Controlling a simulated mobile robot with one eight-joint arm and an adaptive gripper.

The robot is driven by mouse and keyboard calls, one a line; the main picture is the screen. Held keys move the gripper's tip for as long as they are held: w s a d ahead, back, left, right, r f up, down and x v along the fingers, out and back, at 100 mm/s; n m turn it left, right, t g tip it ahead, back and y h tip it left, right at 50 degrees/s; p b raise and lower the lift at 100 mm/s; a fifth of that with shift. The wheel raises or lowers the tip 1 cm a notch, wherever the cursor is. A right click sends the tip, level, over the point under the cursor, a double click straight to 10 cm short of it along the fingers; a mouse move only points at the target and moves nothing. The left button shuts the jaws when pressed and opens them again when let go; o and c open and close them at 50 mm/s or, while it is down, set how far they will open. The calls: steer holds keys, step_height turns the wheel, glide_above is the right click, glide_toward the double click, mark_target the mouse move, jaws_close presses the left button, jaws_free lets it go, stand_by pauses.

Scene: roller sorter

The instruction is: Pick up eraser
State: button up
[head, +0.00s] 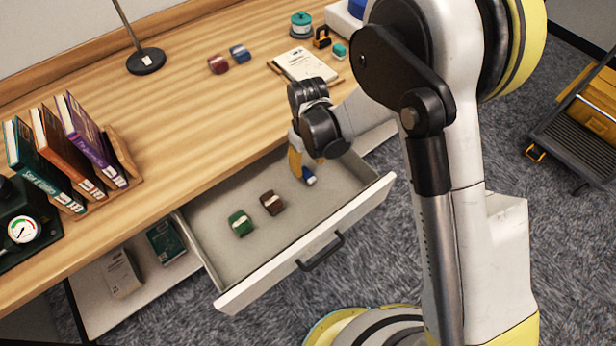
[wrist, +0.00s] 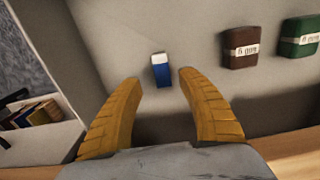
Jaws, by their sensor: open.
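The eraser (wrist: 162,72) is a small blue block with a white end, lying on the drawer floor. In the head view the eraser (head: 309,180) shows just below my gripper's fingertips, near the drawer's right part. My gripper (head: 297,158) points down into the drawer, open and empty. In the wrist view my gripper's yellow fingers (wrist: 158,80) are spread apart, with the eraser between and just beyond their tips. I cannot tell how high the fingers are above it.
The open drawer (head: 349,212) also holds a brown block (head: 272,203) and a green block (head: 240,222), left of the eraser. Drawer walls surround them. The desk (head: 190,120) above carries books (head: 95,140), a lamp base (head: 146,61) and a notepad (head: 306,64).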

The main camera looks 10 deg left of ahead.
mark_target(307, 174)
steer(key=f+b, duration=0.1)
steer(key=f, duration=0.1)
steer(key=f+b, duration=0.1)
steer(key=f, duration=0.1)
steer(key=shift+s+a+f, duration=0.1)
steer(key=shift+a+f, duration=0.1)
steer(key=shift+f, duration=0.2)
steer(key=shift+r, duration=0.1)
jaws_close()
steer(key=shift+r, duration=0.1)
steer(key=shift+r, duration=0.35)
steer(key=r, duration=0.1)
steer(key=r+p, duration=0.2)
steer(key=r, duration=0.1)
steer(key=shift+d, duration=0.25)
steer(key=d+r+p, duration=0.4)
steer(key=d+r, duration=0.2)
steer(key=d, duration=0.5)
steer(key=shift+w, duration=0.4)
steer(key=shift+d, duration=0.1)
